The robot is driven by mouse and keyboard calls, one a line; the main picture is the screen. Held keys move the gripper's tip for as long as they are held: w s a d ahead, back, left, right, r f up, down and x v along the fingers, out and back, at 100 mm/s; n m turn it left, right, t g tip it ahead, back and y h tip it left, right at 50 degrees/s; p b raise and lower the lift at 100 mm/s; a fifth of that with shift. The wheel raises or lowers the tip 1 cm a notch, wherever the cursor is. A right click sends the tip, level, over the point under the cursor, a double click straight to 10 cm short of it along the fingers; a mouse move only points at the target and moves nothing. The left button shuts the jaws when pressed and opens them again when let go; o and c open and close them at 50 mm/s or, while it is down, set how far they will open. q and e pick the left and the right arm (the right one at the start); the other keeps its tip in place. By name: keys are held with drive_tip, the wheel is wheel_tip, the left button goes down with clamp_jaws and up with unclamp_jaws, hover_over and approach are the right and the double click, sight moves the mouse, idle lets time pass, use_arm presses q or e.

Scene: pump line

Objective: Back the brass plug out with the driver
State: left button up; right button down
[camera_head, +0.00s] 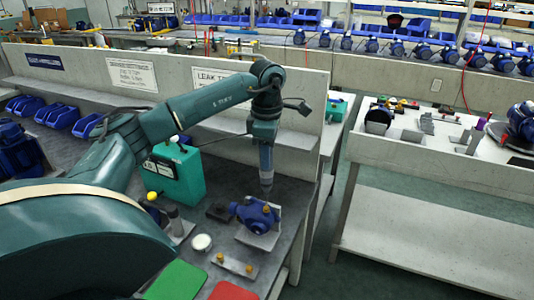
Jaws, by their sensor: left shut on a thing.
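My left arm reaches in from the left, and its gripper (265,130) points down, shut on the driver (266,165). The driver is a slim grey-blue tool held upright, its tip just above a blue pump body (252,212). The pump sits on a light grey plate (258,240) near the right edge of the dark bench. A small brass plug (266,208) shows on the pump below the driver tip; I cannot tell whether the tip touches it. My right gripper is not in view.
A teal box (176,178) stands left of the pump. A dark block (219,212), a white round dish (201,242), a strip with brass fittings (234,265), a green mat (176,280) and a red mat (233,291) lie nearby. A partition (310,100) stands behind.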

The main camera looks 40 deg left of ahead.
use_arm(q)
drive_tip(key=shift+f, duration=0.5)
idle(0.5)
drive_tip(key=shift+s+d+f, duration=0.15)
drive_tip(key=shift+s, duration=0.1)
idle(0.9)
drive_tip(key=shift+s+d, duration=0.1)
drive_tip(key=shift+s, duration=0.25)
idle(1.1)
drive_tip(key=shift+p, duration=0.3)
drive_tip(key=r+p, duration=0.4)
drive_tip(key=r, duration=0.1)
drive_tip(key=shift+w, duration=0.2)
drive_tip(key=shift+r+p, duration=0.5)
drive_tip(key=shift+r, duration=0.65)
